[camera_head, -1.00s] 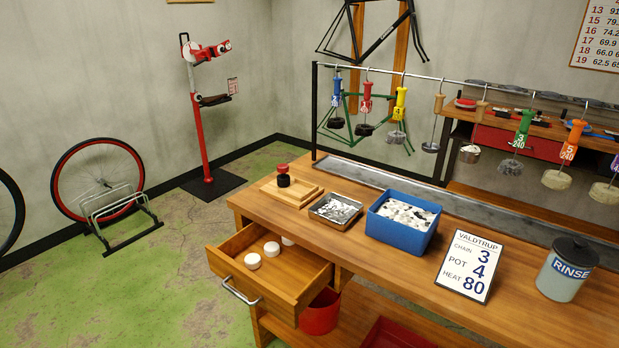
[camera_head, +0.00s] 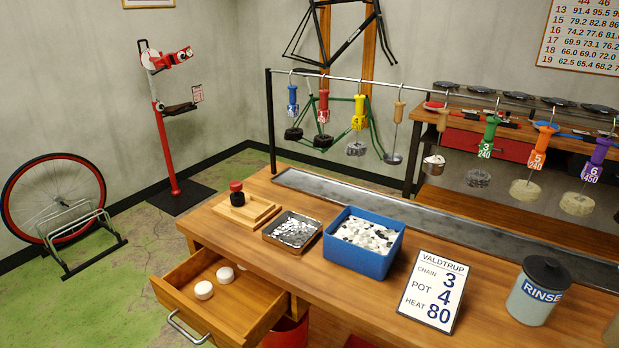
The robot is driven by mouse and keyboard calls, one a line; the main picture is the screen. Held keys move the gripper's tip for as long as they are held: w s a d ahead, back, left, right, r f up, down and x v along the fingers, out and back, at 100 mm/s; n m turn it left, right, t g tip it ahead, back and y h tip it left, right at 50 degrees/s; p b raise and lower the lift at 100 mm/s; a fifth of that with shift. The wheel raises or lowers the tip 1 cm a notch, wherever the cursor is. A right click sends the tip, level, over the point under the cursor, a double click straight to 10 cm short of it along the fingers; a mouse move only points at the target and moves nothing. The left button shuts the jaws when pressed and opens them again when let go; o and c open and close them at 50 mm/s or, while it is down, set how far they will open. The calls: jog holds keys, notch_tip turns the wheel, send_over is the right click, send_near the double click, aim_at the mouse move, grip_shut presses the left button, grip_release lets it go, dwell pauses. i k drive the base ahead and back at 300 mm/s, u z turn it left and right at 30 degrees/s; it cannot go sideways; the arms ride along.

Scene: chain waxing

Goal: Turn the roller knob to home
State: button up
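No part clearly marked as a roller knob shows in the head view. A small black piece with a red top (camera_head: 237,192) stands upright on a light wooden board (camera_head: 262,212) at the back left of the bench; I cannot tell whether it is a knob or a bottle. My gripper is not in view.
The wooden bench (camera_head: 390,290) holds a metal tray (camera_head: 268,237), a blue bin (camera_head: 357,262), a sign card (camera_head: 432,290) and a rinse canister (camera_head: 538,296). An open drawer (camera_head: 255,318) with white pucks juts out front. Coloured-handled hangers hang from a rail (camera_head: 340,78) above.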

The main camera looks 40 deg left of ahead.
aim_at(237, 197)
jog(key=i, duration=0.35)
jog(key=u, duration=3.85)
jog(key=i, duration=3)
jog(key=z, duration=1.5)
